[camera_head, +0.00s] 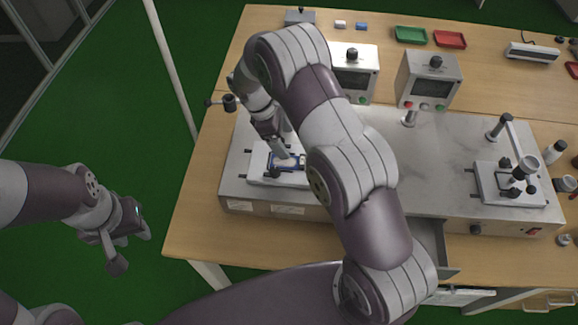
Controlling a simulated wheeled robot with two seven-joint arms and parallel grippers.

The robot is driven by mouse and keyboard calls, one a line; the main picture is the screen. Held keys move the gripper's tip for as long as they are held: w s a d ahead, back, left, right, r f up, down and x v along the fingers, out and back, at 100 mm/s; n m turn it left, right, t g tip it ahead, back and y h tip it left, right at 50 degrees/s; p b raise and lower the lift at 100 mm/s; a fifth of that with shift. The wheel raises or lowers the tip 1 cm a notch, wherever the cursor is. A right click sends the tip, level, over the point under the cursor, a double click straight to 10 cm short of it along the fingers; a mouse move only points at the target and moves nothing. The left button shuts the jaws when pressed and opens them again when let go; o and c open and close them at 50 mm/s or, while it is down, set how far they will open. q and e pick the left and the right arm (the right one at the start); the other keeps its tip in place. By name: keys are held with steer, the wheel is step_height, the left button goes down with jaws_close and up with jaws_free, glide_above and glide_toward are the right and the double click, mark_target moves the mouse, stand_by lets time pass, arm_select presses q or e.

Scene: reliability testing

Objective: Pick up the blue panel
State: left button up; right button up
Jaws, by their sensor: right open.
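The blue panel (274,161) is small and lies in a white fixture on the left part of the grey test bench. My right arm and gripper cover part of it. My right gripper (281,150) points down at the panel, with its fingertips at or just above it; I cannot tell whether they touch it. It is open. My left gripper (129,248) hangs over the green floor, left of the table and away from the panel. Its fingers are apart and hold nothing.
Two grey display boxes, the left one (357,82) and the right one (428,79), stand behind the bench (440,150). A second fixture (492,190) with a lever is at the right. Green (410,34) and red (450,39) trays lie at the back. An open drawer (428,250) is below the bench.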

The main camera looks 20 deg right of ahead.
steer(key=b, duration=0.2)
glide_above(294, 162)
steer(key=a, duration=0.2)
steer(key=f, duration=0.2)
steer(key=w+f, duration=0.1)
steer(key=f, duration=0.1)
steer(key=shift+d, duration=0.2)
steer(key=shift+d+f+b, duration=0.2)
steer(key=shift+f+b, duration=0.05)
steer(key=shift+b, duration=0.15)
steer(key=b+x, duration=0.2)
steer(key=b, duration=0.1)
steer(key=shift+s+d+f, duration=0.2)
steer(key=shift+s+f, duration=0.1)
steer(key=shift+s, duration=0.05)
steer(key=shift+s+d+f, duration=0.4)
steer(key=shift+d+f, duration=0.05)
steer(key=shift+f, duration=0.1)
steer(key=shift+w+d+f, duration=0.1)
steer(key=shift+w+f, duration=0.05)
steer(key=shift+f, duration=0.1)
arm_select(q)
step_height(294, 162, down, 8)
steer(key=shift+w+r, duration=0.15)
steer(key=shift+w, duration=0.15)
arm_select(e)
steer(key=c, duration=1.1)
arm_select(q)
steer(key=shift+d, duration=0.1)
